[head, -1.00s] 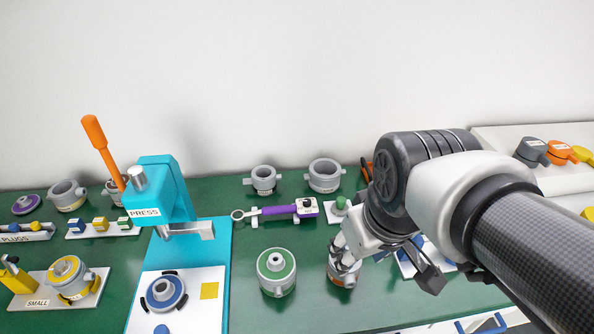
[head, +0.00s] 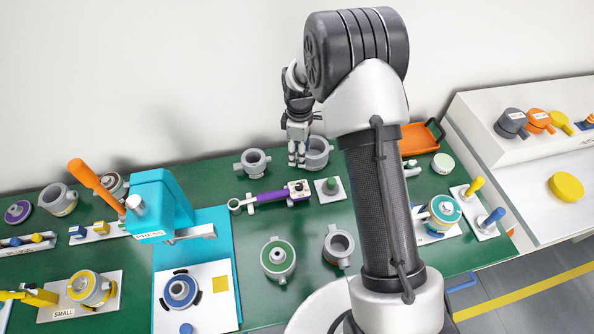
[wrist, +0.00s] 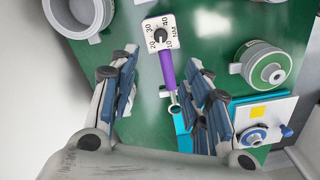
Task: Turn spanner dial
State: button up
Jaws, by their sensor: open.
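The spanner (head: 270,196) lies on the green bench. It has a purple handle, a ring end at the left and a white, numbered dial block (head: 298,190) at the right. In the wrist view the dial block (wrist: 160,34) shows a dark central knob and printed numbers, with the purple handle (wrist: 167,70) below it. My gripper (head: 297,163) points down just behind the dial block, apart from it. In the wrist view its open, empty fingers (wrist: 164,62) stand on either side of the spanner handle.
A grey ring housing (head: 317,153) stands close beside my gripper, partly hidden, with another (head: 253,162) to the left. A green plug on a white plate (head: 329,187) is right of the dial. The turquoise press (head: 160,195) stands left. Bench between spanner and front housings is clear.

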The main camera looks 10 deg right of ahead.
aim_at(299, 185)
notch_tip(299, 185, down, 17)
jog(key=shift+s+f+b, duration=0.1)
jog(key=shift+b, duration=0.75)
jog(key=shift+c, duration=0.3)
grip_shut()
jog(key=shift+m+b, duration=0.3)
jog(key=shift+m, duration=0.1)
jog(key=m+b, duration=0.1)
jog(key=m, duration=0.1)
jog(key=shift+m+b, duration=0.3)
jog(key=shift+b, duration=0.05)
jog(key=shift+m+b, duration=0.85)
jog(key=shift+m, duration=1.35)
